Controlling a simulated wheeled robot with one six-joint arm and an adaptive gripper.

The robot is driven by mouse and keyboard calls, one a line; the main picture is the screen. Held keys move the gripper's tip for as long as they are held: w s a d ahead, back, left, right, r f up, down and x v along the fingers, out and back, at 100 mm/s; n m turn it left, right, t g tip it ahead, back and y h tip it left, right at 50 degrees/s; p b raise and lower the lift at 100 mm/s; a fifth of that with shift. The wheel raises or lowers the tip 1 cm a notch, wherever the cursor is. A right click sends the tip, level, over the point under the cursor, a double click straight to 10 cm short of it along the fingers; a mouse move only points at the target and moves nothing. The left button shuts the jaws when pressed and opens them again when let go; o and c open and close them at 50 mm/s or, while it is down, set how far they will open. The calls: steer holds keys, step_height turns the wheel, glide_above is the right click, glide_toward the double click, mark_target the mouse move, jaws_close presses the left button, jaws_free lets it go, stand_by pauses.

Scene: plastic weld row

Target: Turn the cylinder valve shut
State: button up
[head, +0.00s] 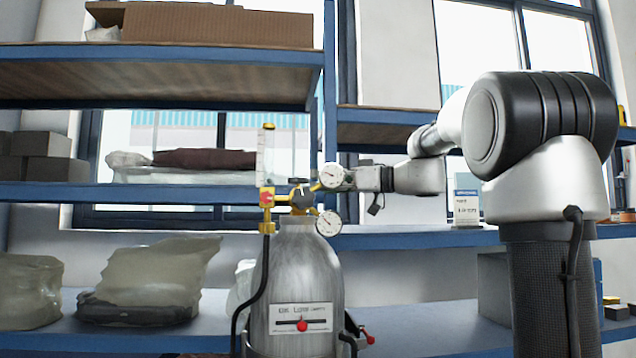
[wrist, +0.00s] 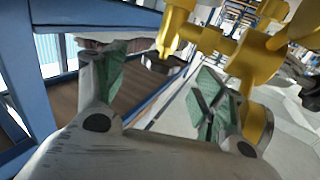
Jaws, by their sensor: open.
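A grey metal gas cylinder (head: 297,275) stands upright in the middle of the head view. Its brass valve and regulator fittings (head: 272,197) carry two round white gauges (head: 329,222) and a clear upright flow tube (head: 266,155). A small dark knob (head: 300,181) shows at the top of the fittings. My gripper (head: 352,180) is just right of the fittings, partly behind the upper gauge. In the wrist view my gripper (wrist: 160,85) is open, its green-padded fingers apart. Brass fittings (wrist: 250,60) lie near and beyond the right finger. I cannot tell if anything touches.
Blue-framed shelves stand behind the cylinder, with a cardboard box (head: 217,27) on top and wrapped bags (head: 150,278) lower left. A white labelled box (head: 467,201) stands right of my gripper. A dark hose (head: 259,290) hangs along the cylinder's left side.

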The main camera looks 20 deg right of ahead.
mark_target(298, 183)
steer(key=w+d+f+m+g+y, duration=0.1)
steer(key=w+d+f+m+g, duration=0.15)
steer(key=w+m, duration=0.3)
steer(key=a+m+g, duration=0.1)
steer(key=a+m, duration=0.1)
steer(key=m, duration=0.6)
steer(key=a+r+m+g+y, duration=0.1)
steer(key=a+m, duration=0.2)
steer(key=m, duration=0.6)
steer(key=s+a+r+m+g+y, duration=0.1)
steer(key=a+m+g, duration=0.1)
steer(key=m, duration=0.7)
steer(key=shift+s+a+r, duration=0.1)
steer(key=shift+a+r, duration=0.1)
steer(key=shift+a, duration=0.5)
steer(key=c, duration=1)
steer(key=shift+t, duration=0.35)
steer(key=shift+c, duration=0.2)
